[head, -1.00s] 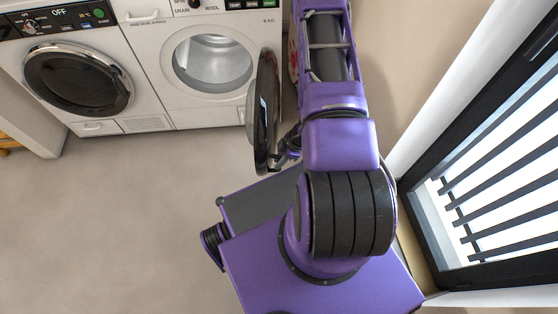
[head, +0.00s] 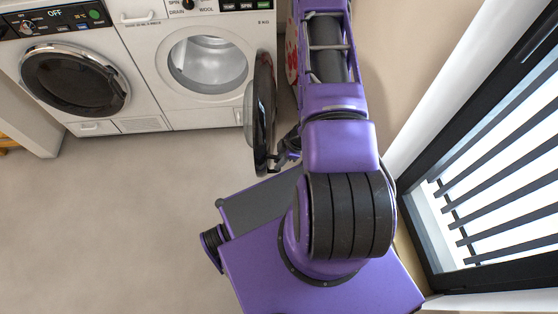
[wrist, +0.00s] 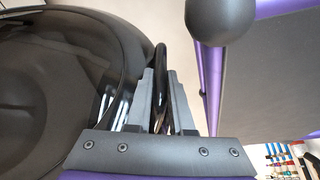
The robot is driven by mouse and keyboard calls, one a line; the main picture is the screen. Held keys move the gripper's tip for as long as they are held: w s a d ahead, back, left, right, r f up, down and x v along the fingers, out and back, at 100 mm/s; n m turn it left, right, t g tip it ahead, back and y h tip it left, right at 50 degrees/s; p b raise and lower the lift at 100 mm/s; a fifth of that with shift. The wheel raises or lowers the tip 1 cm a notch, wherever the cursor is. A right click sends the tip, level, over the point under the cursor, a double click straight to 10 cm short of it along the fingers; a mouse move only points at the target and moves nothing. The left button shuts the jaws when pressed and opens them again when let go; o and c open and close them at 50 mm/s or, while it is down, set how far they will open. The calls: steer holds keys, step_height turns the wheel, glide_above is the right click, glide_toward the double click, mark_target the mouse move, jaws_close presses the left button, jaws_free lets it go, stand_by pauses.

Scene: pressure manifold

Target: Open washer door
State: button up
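The washer (head: 165,85) is the white machine on the right, with SPIN and WOOL on its panel. Its round door (head: 263,115) stands swung far out to the right, seen nearly edge-on, and the drum opening (head: 208,62) is uncovered. My gripper (head: 281,158) is at the near edge of the door, partly hidden by my arm. In the wrist view, the two grey fingers of my gripper (wrist: 161,90) are on either side of the dark door handle (wrist: 161,60) and look closed on it. The dark door (wrist: 60,75) fills the left of that view.
A second white machine (head: 135,105) with a shut black round door (head: 75,80) stands to the left. A wall is close on the right, with a dark-framed barred window (head: 495,170). The floor (head: 120,220) at front left is clear.

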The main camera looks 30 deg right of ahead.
steer(key=o, duration=0.4)
steer(key=shift+o, duration=0.2)
steer(key=p+v, duration=0.5)
steer(key=v, duration=1.2)
steer(key=shift+d+r, duration=0.15)
steer(key=shift+d, duration=0.05)
